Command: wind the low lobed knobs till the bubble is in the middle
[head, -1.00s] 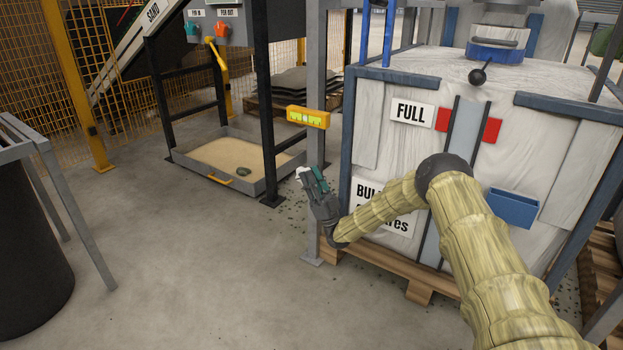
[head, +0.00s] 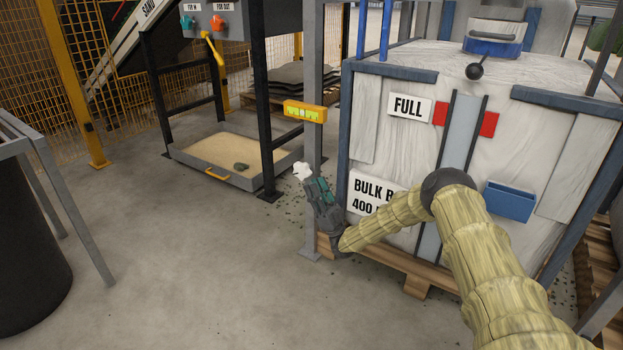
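A yellow spirit level (head: 305,111) with a pale green vial is fixed to the grey post in front of the bulk bag frame. The bubble is too small to place. My gripper (head: 303,172), dark with teal parts and a pale tip, points up just below the level, in front of the post, apart from the level. Its fingers overlap in this view, so I cannot tell if they are open. No low lobed knob is clearly visible. A teal knob (head: 187,21) and an orange knob (head: 217,24) sit higher up, on a grey box under small labels.
A sand tray (head: 215,178) with a yellow handle lies on the floor at left. The bulk bag (head: 400,150) stands on a wooden pallet (head: 405,276) at right. A dark drum (head: 30,250) and grey frame stand far left.

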